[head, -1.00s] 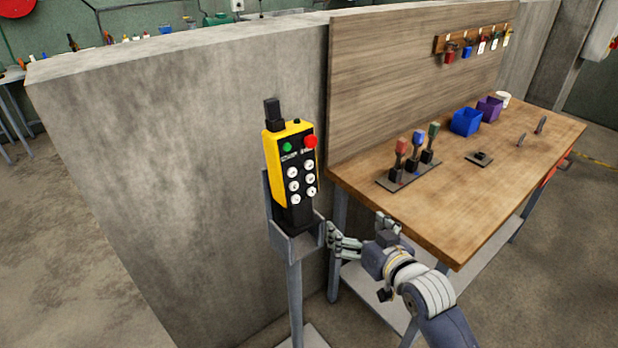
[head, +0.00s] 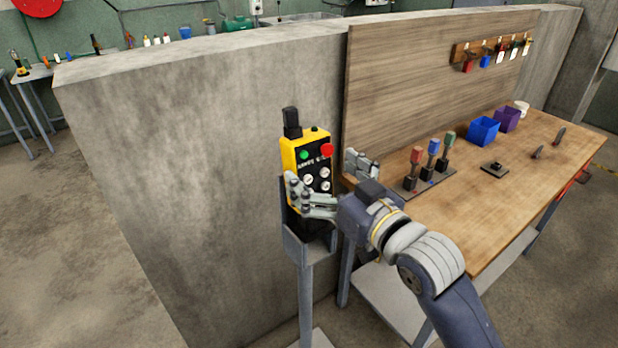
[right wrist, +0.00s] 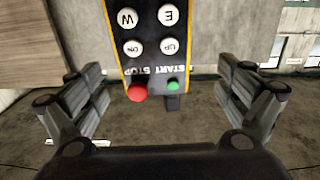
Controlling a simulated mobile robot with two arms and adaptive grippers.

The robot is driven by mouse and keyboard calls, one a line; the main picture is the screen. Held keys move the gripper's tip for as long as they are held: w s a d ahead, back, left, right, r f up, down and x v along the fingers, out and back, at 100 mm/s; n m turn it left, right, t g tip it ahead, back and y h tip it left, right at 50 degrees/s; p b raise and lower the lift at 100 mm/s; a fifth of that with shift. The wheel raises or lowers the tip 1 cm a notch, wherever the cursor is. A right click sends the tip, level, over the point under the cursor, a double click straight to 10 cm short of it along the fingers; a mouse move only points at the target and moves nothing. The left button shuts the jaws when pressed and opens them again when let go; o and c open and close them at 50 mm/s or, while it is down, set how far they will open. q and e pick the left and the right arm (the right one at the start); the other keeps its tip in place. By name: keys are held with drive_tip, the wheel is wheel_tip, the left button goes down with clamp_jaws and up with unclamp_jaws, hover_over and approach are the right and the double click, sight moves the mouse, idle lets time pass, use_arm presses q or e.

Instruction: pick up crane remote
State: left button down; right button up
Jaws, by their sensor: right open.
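The yellow and black crane remote (head: 305,160) stands upright in a grey holder (head: 308,250) on a post, in front of the concrete wall. It has a green button, a red button and white round buttons. My right gripper (head: 328,178) is open in front of the remote, with one finger over its lower front and the other off to its right. In the right wrist view the remote (right wrist: 150,45) shows upside down between the two open fingers (right wrist: 165,95). Its lower front is partly hidden by my finger in the head view. My left gripper is not in view.
A wooden workbench (head: 520,190) stands right of the remote, with a lever panel (head: 430,178), a blue bin (head: 483,131) and a purple bin (head: 507,118). The concrete wall (head: 190,170) rises behind the holder. The floor at left is clear.

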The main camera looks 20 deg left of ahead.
sight(314, 159)
drive_tip(key=p+x, duration=0.1)
drive_tip(key=x, duration=0.1)
drive_tip(key=p+x, duration=0.1)
drive_tip(key=x, duration=0.2)
drive_tip(key=shift+w+d, duration=0.25)
drive_tip(key=shift+w+a, duration=0.25)
drive_tip(key=shift+a, duration=0.1)
drive_tip(key=shift+d, duration=0.1)
drive_tip(key=c, duration=2.1)
drive_tip(key=shift+r, duration=0.15)
drive_tip(key=shift+c, duration=0.2)
drive_tip(key=shift+r, duration=0.1)
